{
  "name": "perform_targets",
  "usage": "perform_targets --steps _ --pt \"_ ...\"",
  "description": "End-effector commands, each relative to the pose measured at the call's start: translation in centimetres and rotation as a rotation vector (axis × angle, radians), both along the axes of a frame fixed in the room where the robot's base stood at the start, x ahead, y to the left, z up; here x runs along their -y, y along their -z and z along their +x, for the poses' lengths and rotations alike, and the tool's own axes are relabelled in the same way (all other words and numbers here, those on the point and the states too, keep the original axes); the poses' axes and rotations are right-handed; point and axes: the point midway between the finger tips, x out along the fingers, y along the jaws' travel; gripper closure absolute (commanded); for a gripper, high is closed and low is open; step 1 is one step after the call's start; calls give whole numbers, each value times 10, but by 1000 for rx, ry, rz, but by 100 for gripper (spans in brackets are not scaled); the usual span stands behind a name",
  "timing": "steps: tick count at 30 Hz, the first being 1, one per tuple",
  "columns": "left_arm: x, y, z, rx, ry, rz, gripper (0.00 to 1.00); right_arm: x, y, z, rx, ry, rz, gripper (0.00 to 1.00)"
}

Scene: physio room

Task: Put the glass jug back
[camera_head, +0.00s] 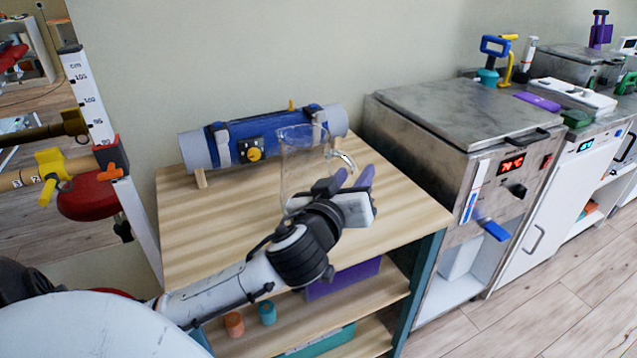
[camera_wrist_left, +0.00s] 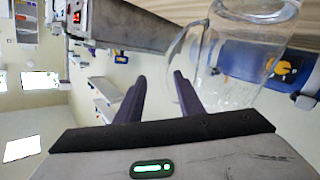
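The clear glass jug (camera_head: 300,160) is at the wooden table (camera_head: 225,245), in front of a blue and grey cylinder; its lower part is partly hidden by my gripper. My left gripper (camera_head: 347,180) is beside the jug, on the handle side. In the left wrist view, the gripper's two purple fingers (camera_wrist_left: 157,85) are apart with nothing held between them. The jug (camera_wrist_left: 240,60) is at the upper right there, and its handle (camera_wrist_left: 175,52) lies just beyond the right fingertip. I cannot tell whether they touch. My right gripper is in neither view.
The blue and grey cylinder (camera_head: 235,140) lies on a stand at the table's back. A steel heated unit (camera_head: 450,120) stands close on the right. A lower shelf (camera_head: 290,330) holds small pots and a purple box (camera_head: 345,279). The table's front left is clear.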

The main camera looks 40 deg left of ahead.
Motion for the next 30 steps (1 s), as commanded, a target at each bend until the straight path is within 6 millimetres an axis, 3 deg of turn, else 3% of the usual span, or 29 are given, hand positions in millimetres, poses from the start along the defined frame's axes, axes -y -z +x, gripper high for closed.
perform_targets --steps 16,26,30 --pt "-27 7 59 -1 0 2 66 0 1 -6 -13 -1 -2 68" --pt "-29 9 65 -1 2 -1 66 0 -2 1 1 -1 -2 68" --pt "-29 9 65 -2 1 -1 89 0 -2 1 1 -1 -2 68"
